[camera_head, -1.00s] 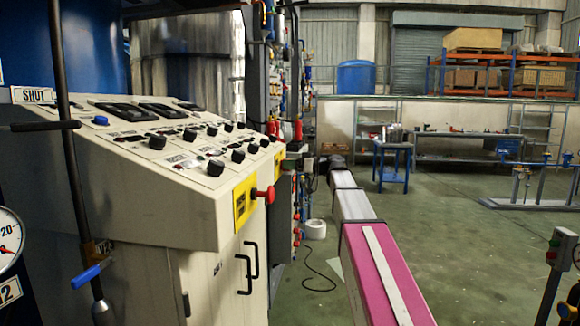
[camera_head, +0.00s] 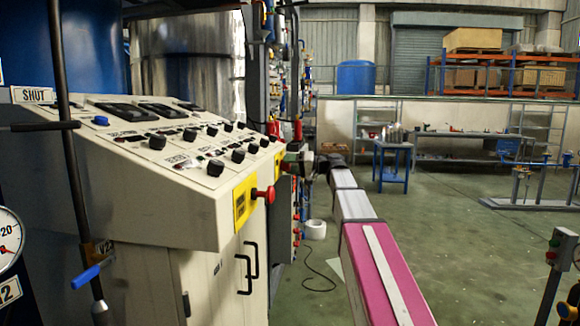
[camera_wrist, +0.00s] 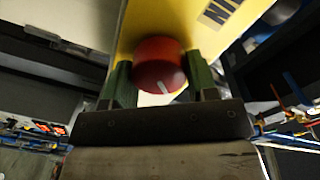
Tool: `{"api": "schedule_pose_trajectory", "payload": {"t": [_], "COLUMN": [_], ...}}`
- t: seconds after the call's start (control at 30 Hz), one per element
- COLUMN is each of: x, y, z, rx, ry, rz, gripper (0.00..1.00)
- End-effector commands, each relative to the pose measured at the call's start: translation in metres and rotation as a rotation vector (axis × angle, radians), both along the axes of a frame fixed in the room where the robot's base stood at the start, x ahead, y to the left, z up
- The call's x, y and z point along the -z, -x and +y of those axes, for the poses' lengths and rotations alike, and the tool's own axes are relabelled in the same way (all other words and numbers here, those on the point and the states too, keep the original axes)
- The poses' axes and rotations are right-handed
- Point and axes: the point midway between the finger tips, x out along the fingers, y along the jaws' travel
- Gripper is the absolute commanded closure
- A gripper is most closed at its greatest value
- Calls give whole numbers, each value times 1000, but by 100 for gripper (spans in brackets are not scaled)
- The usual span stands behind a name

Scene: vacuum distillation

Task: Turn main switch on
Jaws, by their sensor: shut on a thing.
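The main switch is a round red knob (camera_wrist: 160,65) with a white pointer line, seen in the wrist view on a yellow plate (camera_wrist: 205,35) with partly cut-off black lettering. My gripper (camera_wrist: 160,84) has its two green fingers on either side of the knob and is shut on it. In the head view, my gripper (camera_head: 292,161) is at the far right end of the sloped control console (camera_head: 160,195), against a yellow plate (camera_head: 279,160). The knob itself is hidden there behind my gripper.
Another yellow plate (camera_head: 244,202) with a red button (camera_head: 264,194) sticking out is on the console's nearer side. Black knobs (camera_head: 215,168) line the console top. A blue table (camera_head: 392,160) stands farther back. The green floor (camera_head: 450,240) to the right is largely clear.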

Motion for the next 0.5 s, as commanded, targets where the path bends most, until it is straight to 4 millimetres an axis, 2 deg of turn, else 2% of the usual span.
{"api": "schedule_pose_trajectory", "payload": {"t": [0.5], "x": [1], "y": [-1], "z": [0], "rx": [1], "ry": [-110], "rz": [469], "gripper": [71]}}
